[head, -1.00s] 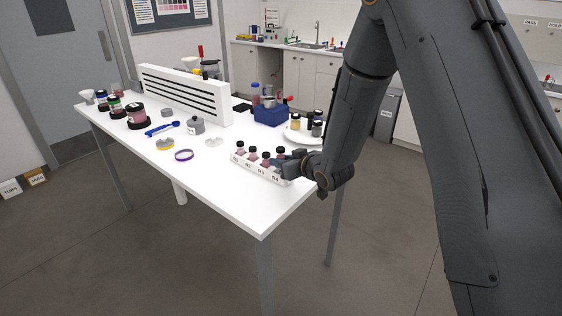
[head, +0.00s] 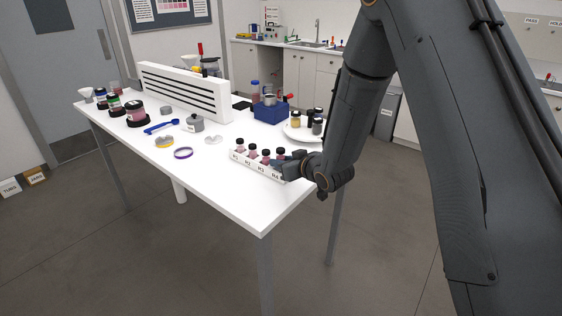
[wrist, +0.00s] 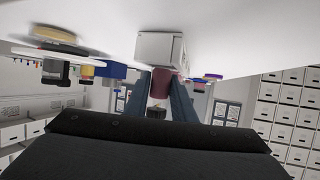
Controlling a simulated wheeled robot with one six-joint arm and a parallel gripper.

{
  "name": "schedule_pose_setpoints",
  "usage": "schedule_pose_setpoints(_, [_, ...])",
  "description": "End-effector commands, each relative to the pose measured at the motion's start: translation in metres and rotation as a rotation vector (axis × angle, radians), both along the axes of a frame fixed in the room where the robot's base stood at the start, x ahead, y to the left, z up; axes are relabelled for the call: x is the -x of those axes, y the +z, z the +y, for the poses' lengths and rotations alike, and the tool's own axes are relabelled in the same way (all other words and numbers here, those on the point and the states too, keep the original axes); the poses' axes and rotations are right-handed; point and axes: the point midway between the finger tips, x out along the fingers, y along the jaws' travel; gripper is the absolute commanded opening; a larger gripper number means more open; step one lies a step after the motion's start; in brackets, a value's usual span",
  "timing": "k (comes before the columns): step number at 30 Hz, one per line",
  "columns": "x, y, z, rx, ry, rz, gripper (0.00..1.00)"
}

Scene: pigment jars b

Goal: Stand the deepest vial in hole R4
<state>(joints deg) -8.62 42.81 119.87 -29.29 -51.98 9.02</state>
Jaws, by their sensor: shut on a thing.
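A white rack (head: 255,167) labelled R1 to R4 stands near the table's right front edge. Black-capped vials of pink to dark red show along it, such as the one at R1 (head: 240,145). My gripper (head: 284,163) is at the R4 end. In the wrist view, which looks upside down, its two blue-grey fingers are shut on a dark red vial (wrist: 161,83) with a black cap (wrist: 157,112). That vial is upright in line with the rack (wrist: 159,47), its lower end meeting or inside it. How deep it sits is hidden.
A white plate (head: 300,133) with several dark-capped jars stands just behind the rack. A blue box (head: 270,113) and a white slotted panel (head: 185,95) are farther back. A purple ring (head: 183,153) lies left of the rack. The table's front corner is clear.

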Motion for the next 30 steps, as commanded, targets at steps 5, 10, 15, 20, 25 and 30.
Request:
schedule_pose_setpoints(5, [0.0, -0.005, 0.0, 0.0, 0.0, 0.0, 0.01])
schedule_pose_setpoints(10, [0.0, -0.006, 0.0, 0.001, 0.0, 0.001, 0.36])
schedule_pose_setpoints(15, [0.001, -0.007, 0.001, 0.001, 0.002, 0.002, 0.45])
schedule_pose_setpoints(20, [0.002, -0.007, 0.002, 0.001, 0.004, 0.003, 0.45])
schedule_pose_setpoints(25, [0.004, -0.006, 0.0, 0.002, 0.003, 0.003, 0.45])
schedule_pose_setpoints(30, [0.018, 0.002, -0.012, 0.001, 0.0, 0.001, 0.45])
